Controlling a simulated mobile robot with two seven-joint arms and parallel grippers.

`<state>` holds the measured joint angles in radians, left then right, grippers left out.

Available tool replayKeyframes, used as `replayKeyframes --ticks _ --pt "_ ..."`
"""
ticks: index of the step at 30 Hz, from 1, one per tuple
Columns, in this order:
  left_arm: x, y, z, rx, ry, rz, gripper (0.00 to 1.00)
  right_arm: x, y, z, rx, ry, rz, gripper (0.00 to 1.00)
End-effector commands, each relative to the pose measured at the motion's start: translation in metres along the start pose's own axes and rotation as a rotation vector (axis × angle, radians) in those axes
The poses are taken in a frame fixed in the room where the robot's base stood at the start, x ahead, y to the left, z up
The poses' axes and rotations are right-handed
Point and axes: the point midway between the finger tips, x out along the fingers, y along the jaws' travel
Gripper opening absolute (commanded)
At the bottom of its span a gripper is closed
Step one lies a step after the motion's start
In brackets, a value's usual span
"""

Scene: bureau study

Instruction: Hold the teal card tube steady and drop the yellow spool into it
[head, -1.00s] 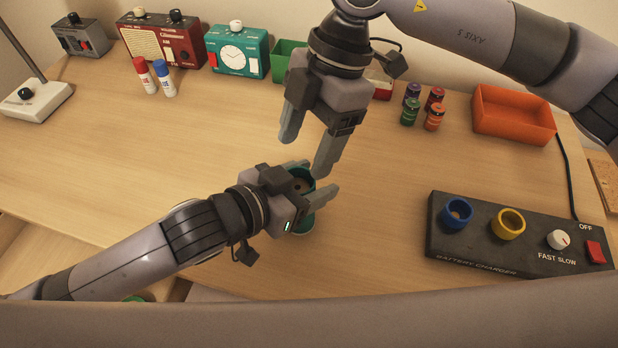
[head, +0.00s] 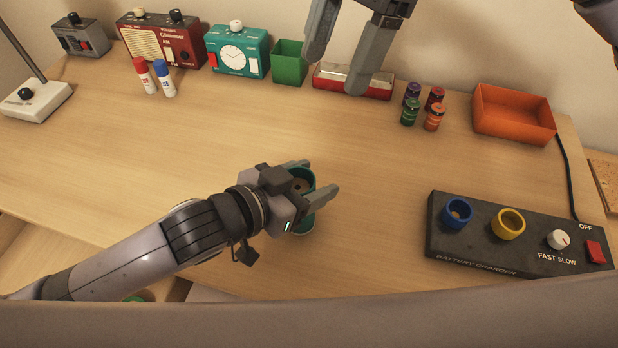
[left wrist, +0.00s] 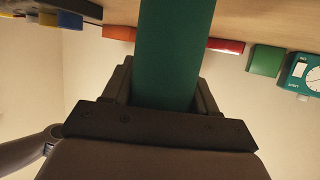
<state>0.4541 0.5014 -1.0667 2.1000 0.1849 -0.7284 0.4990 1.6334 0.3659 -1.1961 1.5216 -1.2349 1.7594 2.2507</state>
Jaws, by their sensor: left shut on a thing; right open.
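The teal card tube (head: 303,222) stands on the desk in the head view, partly hidden by my left gripper (head: 319,177), which is shut on it. The tube also fills the middle of the left wrist view (left wrist: 175,55), between the fingers. Something brownish shows inside the tube's mouth; I cannot tell whether it is the spool or the inner wall. I see no yellow spool elsewhere. My right gripper (head: 337,74) is open and empty at the top of the head view, away from the tube, in front of the red-and-white box.
The battery charger (head: 480,250) with a blue and a yellow ring lies at right. Several small cells (head: 422,106), an orange tray (head: 512,115), a green bin (head: 289,63), a teal clock (head: 237,52) and glue sticks (head: 155,78) stand farther back. The desk around the tube is clear.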

Motion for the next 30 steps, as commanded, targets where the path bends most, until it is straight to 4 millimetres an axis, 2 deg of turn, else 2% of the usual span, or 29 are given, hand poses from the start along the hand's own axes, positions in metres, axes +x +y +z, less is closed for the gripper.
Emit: replayKeyframes --ticks 5,6,8,20,26,30 --pt "0.0 0.0 0.0 0.0 0.0 0.0 0.28 0.0 0.0 0.0 0.0 0.0 0.0 0.67" --pt "0.0 0.0 0.0 0.0 0.0 0.0 0.71 0.0 0.0 0.0 0.0 0.0 0.0 0.67" --pt "0.0 0.0 0.0 0.0 0.0 0.0 0.87 0.0 0.0 0.0 0.0 0.0 0.0 0.67" --pt "-0.005 0.0 0.001 0.0 -0.001 0.0 0.87 0.001 0.0 0.0 0.0 0.0 0.0 0.67" --pt "-0.031 0.0 0.001 0.001 -0.001 -0.001 0.87 0.001 0.0 0.0 0.0 0.0 0.0 0.67" --pt "-0.058 0.0 0.001 0.0 -0.002 0.0 0.87 0.001 0.0 0.0 0.0 0.0 0.0 0.67"
